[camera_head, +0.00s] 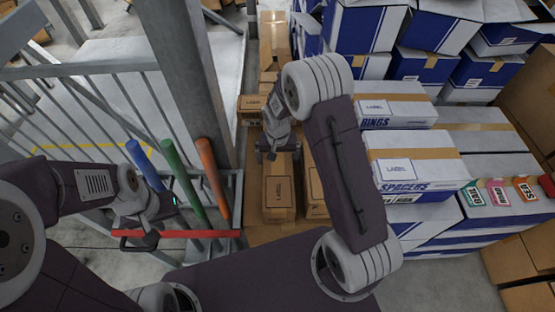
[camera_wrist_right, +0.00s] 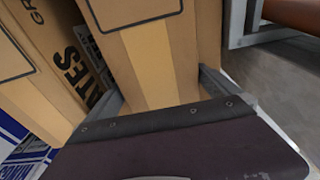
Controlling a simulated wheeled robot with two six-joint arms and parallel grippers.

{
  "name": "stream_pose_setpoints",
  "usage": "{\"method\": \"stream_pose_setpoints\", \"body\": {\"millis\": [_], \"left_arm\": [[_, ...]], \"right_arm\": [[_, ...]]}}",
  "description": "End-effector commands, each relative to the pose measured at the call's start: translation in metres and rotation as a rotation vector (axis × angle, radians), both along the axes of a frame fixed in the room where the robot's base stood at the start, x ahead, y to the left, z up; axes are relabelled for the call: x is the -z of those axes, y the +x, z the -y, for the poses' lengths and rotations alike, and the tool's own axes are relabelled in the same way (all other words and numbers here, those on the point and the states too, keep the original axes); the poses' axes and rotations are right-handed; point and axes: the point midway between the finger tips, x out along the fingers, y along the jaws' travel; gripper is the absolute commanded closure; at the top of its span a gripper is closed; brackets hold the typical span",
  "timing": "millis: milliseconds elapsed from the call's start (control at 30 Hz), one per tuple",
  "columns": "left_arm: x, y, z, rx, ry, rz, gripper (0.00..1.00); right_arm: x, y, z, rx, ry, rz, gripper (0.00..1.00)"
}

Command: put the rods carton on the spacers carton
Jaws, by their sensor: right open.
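The spacers carton (camera_head: 415,172), white and blue with tan tape, sits in the stack at the right, its lettering facing front. I cannot read "rods" on any carton. My right gripper (camera_head: 279,155) is over a brown carton (camera_head: 279,188) with a printed label panel. In the right wrist view, the open fingers of the right gripper (camera_wrist_right: 162,90) stand at either side of a brown taped carton (camera_wrist_right: 153,50); contact cannot be told. My left gripper (camera_head: 152,222) is beside the red rail at the left, and its jaws are unclear.
The rings carton (camera_head: 395,108) is behind the spacers carton. Teal, pink and orange tags (camera_head: 498,192) lie on a blue-white carton to the right. A metal railing (camera_head: 90,70), a grey post (camera_head: 190,75) and coloured tubes (camera_head: 181,178) stand at the left. Another brown carton (camera_head: 316,190) is close by.

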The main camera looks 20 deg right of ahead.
Motion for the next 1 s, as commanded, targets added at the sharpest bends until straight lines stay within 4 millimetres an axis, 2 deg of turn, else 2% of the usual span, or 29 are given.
{"method": "stream_pose_setpoints", "body": {"millis": [33, 200, 400, 533, 767, 867, 1000], "left_arm": [[-0.003, 0.0, 0.0, 0.0, 0.0, 0.0, 0.64], [-0.007, 0.0, 0.0, 0.0, 0.0, 0.0, 0.64], [-0.011, 0.0, 0.0, 0.0, 0.0, 0.0, 0.64], [-0.012, 0.0, 0.0, 0.0, 0.0, 0.0, 0.64], [-0.013, 0.0, 0.0, 0.0, 0.0, 0.0, 0.64], [-0.013, 0.0, 0.0, 0.0, 0.0, 0.0, 0.64], [-0.013, 0.0, 0.0, 0.0, 0.0, 0.0, 0.64]], "right_arm": [[-0.013, 0.0, -0.001, 0.0, 0.001, 0.004, 0.0], [-0.048, -0.004, -0.002, -0.001, 0.0, 0.004, 0.0], [-0.082, -0.009, -0.003, 0.0, 0.0, 0.003, 0.0], [-0.094, -0.011, -0.003, 0.0, 0.001, 0.001, 0.0], [-0.099, -0.013, -0.003, -0.003, 0.001, 0.0, 0.0], [-0.106, -0.034, 0.001, -0.037, 0.004, -0.003, 0.0], [-0.117, -0.095, 0.009, -0.135, 0.015, -0.009, 0.0]]}}
